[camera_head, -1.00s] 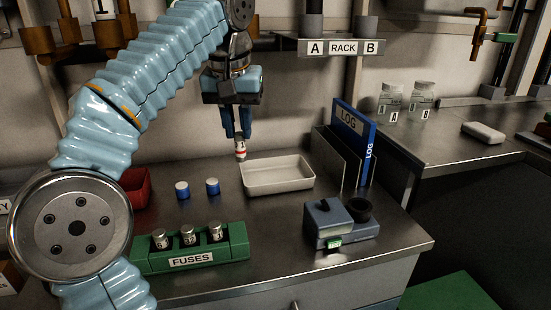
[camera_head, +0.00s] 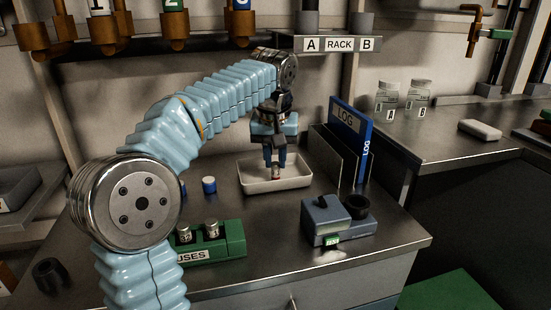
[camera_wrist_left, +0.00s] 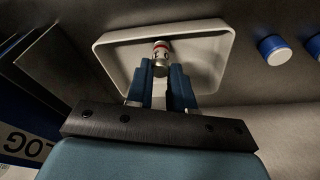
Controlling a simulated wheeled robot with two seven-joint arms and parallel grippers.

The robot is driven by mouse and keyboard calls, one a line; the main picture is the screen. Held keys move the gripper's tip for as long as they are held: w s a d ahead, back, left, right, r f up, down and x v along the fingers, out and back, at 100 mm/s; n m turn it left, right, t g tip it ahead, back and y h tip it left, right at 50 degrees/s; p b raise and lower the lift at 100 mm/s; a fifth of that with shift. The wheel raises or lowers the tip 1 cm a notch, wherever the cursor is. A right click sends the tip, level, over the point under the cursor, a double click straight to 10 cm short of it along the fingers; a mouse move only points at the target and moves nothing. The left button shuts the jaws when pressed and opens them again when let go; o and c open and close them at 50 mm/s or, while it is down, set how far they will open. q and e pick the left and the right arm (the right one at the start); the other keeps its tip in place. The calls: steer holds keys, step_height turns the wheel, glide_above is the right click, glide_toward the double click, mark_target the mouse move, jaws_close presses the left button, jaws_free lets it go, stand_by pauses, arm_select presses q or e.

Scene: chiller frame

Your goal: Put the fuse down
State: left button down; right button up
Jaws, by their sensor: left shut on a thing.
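My left gripper (camera_head: 275,164) points down over the white tray (camera_head: 262,190) and is shut on a fuse. The fuse (camera_head: 276,173) is a small silver cylinder with a red and white band. In the left wrist view the fuse (camera_wrist_left: 161,53) sticks out past the fingertips, in front of the tray (camera_wrist_left: 224,43). In the head view it hangs low within the tray's outline. I cannot tell whether it touches the tray's floor. My right gripper is not in view.
A green fuse block (camera_head: 230,240) with silver fuses (camera_head: 211,228) stands at the front, partly hidden by my left arm. A blue-grey tester (camera_head: 330,220) stands right of it. A file rack with a blue LOG binder (camera_head: 350,130) borders the tray's right.

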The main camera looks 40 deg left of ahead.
arm_select(q)
steer(key=c, duration=1)
jaws_free()
steer(key=shift+f, duration=0.1)
steer(key=p+v, duration=0.1)
steer(key=v, duration=1.1)
steer(key=shift+w, duration=0.15)
